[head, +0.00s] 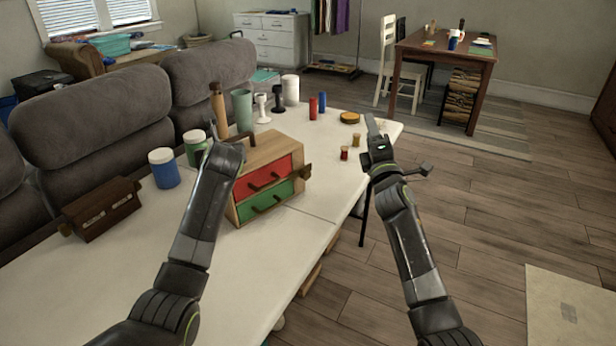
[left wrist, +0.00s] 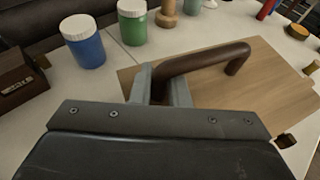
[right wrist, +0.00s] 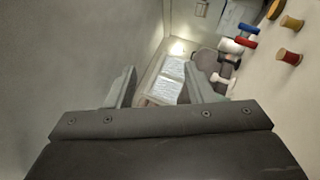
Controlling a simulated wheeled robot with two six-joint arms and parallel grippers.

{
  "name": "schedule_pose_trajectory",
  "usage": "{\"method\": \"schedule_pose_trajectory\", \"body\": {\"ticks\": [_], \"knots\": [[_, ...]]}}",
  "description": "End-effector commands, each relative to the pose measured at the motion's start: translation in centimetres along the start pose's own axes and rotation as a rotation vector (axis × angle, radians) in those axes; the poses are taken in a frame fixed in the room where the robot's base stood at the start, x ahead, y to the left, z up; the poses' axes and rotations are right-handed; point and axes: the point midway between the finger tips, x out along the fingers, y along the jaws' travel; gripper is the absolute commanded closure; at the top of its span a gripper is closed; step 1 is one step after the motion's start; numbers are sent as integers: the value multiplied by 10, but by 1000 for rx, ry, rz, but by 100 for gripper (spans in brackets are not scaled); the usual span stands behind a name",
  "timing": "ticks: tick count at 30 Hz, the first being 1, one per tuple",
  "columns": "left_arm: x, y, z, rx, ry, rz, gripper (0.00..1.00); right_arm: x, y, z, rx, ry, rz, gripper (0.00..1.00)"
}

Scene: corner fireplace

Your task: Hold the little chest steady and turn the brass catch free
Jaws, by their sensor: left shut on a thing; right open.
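The little chest (head: 268,178) is a light wooden box with a red drawer and a green drawer, standing on the white table. Its top (left wrist: 215,95) carries a dark brown bar handle (left wrist: 200,58). My left gripper (left wrist: 163,82) is shut on one end of that handle; in the head view the arm hides the grip. The brass catch (head: 305,171) sticks out at the chest's right side and shows at the lower right of the left wrist view (left wrist: 286,140). My right gripper (head: 374,132) is open and empty, raised to the right of the chest and apart from it.
A dark wooden box (head: 101,209), a blue jar (head: 164,169) and a green jar (head: 196,150) stand left of the chest. Several cups and small items stand behind it. Two spools (head: 344,153) stand near the table's right edge. A sofa (head: 90,95) borders the table.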

Motion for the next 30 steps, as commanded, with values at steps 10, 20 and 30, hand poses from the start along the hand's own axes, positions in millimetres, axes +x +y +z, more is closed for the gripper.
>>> {"method": "schedule_pose_trajectory", "body": {"ticks": [10, 20, 30], "knots": [[0, -1, 0, -5, 1, -3, 100, -14, 37, -46, -500, 149, 200, 52], [0, -1, 0, -5, 1, -3, 100, -35, 34, -97, -976, 347, 308, 52], [0, -1, 0, -5, 1, -3, 100, -59, -6, -131, -1448, 600, 311, 52]]}}
